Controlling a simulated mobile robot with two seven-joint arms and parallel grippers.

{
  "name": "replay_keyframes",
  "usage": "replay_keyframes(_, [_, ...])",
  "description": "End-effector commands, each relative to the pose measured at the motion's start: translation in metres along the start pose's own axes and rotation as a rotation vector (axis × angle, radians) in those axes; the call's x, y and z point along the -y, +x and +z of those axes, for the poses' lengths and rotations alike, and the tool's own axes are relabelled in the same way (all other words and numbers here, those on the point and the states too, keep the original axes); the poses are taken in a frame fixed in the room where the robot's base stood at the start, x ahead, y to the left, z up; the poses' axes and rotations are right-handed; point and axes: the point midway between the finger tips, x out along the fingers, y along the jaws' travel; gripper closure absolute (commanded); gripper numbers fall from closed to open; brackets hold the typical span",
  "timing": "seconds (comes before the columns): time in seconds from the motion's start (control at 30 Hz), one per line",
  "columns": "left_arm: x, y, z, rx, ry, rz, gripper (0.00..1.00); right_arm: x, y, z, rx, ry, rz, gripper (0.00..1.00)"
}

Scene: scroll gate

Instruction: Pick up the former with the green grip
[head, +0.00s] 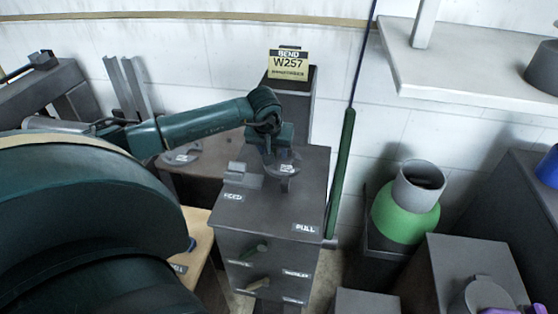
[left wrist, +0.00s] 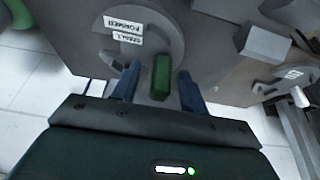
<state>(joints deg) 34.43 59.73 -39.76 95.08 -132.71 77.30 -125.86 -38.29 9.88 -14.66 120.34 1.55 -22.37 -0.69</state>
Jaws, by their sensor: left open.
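The former with the green grip (left wrist: 161,77) is a grey rounded plate (left wrist: 125,60) with white labels, lying on a dark stand in the left wrist view. In the head view its grey plate (head: 283,166) shows on the stand top, and my gripper hides the grip. My left gripper (left wrist: 158,90) is open, its two blue fingers on either side of the green grip with a visible gap on each side. In the head view my left gripper (head: 278,148) points down over the former. My right gripper is in neither view.
A dark stand (head: 265,215) with labels and side handles bears the former and a grey block (head: 242,176). Another former (head: 182,155) lies behind to the left. A green-sleeved pole (head: 341,170) stands close right of the stand. A green and grey cylinder (head: 404,215) is farther right.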

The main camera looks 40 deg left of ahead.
Motion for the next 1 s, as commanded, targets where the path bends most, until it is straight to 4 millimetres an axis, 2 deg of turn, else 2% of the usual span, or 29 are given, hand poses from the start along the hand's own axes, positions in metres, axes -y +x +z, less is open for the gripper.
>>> replay_keyframes(0.07, [0.0000, -0.0001, 0.0001, 0.000, 0.000, 0.000, 0.57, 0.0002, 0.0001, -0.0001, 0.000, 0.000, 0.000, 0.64])
replay_keyframes(0.6, [0.0000, -0.0005, 0.0001, 0.001, -0.001, 0.000, 1.00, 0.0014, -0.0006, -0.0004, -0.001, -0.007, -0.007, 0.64])
replay_keyframes(1.0, [-0.0002, -0.0022, -0.0018, -0.004, -0.002, 0.002, 1.00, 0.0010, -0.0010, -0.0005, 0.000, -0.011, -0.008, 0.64])
